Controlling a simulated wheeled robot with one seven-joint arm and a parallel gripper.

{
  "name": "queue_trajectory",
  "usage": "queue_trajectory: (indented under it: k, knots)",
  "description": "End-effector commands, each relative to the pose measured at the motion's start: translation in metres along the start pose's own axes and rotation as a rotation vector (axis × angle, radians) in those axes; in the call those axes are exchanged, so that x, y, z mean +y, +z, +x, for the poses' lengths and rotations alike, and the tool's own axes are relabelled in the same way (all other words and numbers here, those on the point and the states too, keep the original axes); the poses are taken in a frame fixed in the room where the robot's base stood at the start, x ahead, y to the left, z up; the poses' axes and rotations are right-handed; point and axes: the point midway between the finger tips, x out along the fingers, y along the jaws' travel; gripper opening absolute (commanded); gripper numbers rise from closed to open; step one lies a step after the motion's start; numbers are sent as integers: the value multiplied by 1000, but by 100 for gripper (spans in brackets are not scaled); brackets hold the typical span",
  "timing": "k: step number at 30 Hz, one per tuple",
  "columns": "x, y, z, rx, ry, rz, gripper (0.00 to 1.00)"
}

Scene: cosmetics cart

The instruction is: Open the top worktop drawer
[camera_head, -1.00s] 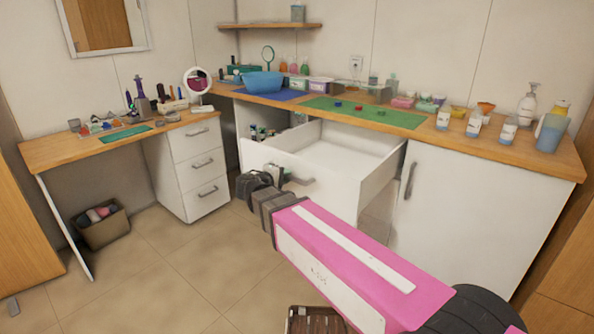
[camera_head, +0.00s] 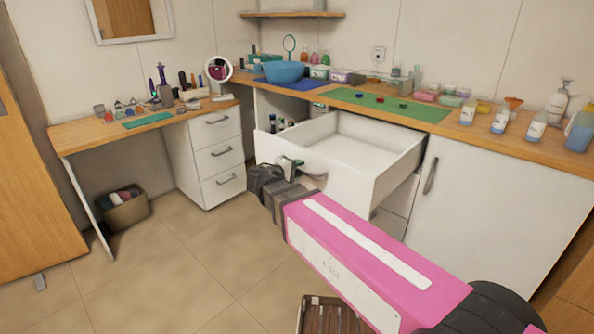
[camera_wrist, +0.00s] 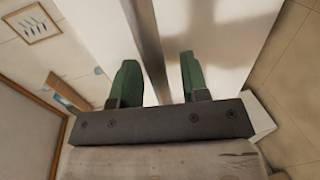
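The top worktop drawer (camera_head: 318,178) has a white front and stands pulled well out from under the wooden worktop, with its empty inside showing. Its grey handle (camera_head: 313,175) is on the front, partly hidden by my gripper (camera_head: 288,166). My gripper is at the drawer front, by the handle. In the wrist view, my gripper's two green fingers (camera_wrist: 158,82) are apart. The silver handle bar (camera_wrist: 148,45) runs between them, close to the left finger, with a gap to the right finger.
A white cupboard door (camera_head: 490,200) is right of the drawer. A three-drawer unit (camera_head: 215,160) stands left. A brown crate (camera_head: 330,312) lies on the floor in front, and a bin (camera_head: 125,210) sits under the left desk. Open tiled floor lies between.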

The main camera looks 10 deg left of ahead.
Motion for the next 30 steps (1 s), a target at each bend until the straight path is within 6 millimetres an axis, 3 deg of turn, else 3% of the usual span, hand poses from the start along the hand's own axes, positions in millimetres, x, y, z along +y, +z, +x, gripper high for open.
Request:
queue_trajectory:
  k: [8, 21, 30]
  knots:
    - [0, 0, -11, 2, 0, 0, 41]
    - [0, 0, -81, 3, 0, 0, 41]
    - [0, 0, -106, 0, 0, 0, 41]
